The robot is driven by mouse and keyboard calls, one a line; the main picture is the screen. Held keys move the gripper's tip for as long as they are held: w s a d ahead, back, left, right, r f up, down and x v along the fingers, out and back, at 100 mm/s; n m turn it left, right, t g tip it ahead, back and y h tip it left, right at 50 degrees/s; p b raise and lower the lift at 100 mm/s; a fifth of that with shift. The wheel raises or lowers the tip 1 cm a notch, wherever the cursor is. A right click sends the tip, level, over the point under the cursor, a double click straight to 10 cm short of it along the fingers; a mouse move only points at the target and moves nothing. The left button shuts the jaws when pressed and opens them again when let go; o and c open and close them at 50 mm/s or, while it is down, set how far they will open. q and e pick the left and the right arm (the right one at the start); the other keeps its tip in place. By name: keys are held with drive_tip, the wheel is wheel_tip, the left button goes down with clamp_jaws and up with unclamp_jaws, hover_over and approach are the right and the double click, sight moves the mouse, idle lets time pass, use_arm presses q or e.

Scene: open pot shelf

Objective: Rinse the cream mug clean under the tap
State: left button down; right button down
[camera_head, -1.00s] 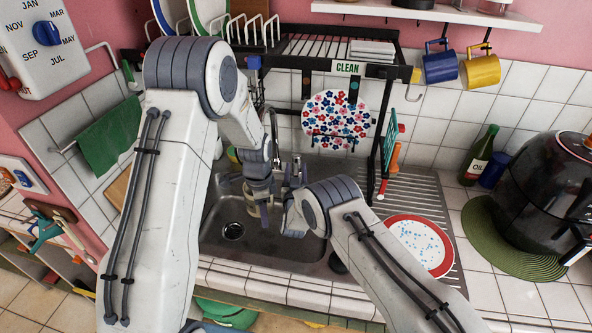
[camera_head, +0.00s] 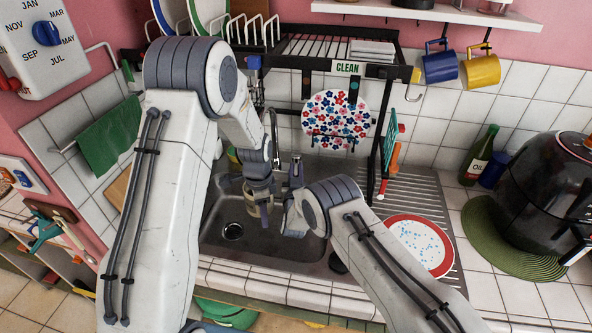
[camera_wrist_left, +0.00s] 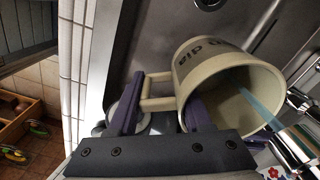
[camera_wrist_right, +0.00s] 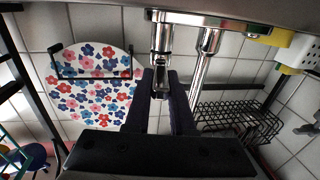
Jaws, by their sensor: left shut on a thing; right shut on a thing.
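The cream mug (camera_wrist_left: 215,72) with dark lettering is tilted in the left wrist view, its open mouth toward the lower right. My left gripper (camera_wrist_left: 163,112) is shut on it at the handle side; one finger overlaps the rim. A bluish water stream (camera_wrist_left: 260,105) runs from the chrome tap (camera_wrist_left: 297,140) into the mug's mouth. The mug's inside is shaded, so any dirt is unclear. In the head view my left gripper (camera_head: 263,212) is over the sink. My right gripper (camera_head: 296,172) is higher beside the tap; in the right wrist view it is shut on the tap lever (camera_wrist_right: 161,45).
The sink basin (camera_head: 285,255) with its drain (camera_head: 232,231) lies below. A drying rack (camera_head: 345,68) marked CLEAN stands above, with a flowered plate (camera_head: 336,118) hanging from it. A red-rimmed plate (camera_head: 418,247) lies on the drainboard at right. A wire basket (camera_wrist_right: 235,120) hangs near the tap.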

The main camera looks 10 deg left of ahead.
idle(0.9)
drive_tip(key=shift+w+d+n+y, duration=0.1)
drive_tip(key=shift+d+n+y, duration=0.25)
drive_tip(key=shift+n+y, duration=0.25)
drive_tip(key=c, duration=0.8)
unclamp_jaws()
drive_tip(key=shift+o, duration=0.2)
drive_tip(key=v, duration=1.2)
drive_tip(key=shift+r, duration=0.15)
drive_tip(key=shift+d, duration=0.1)
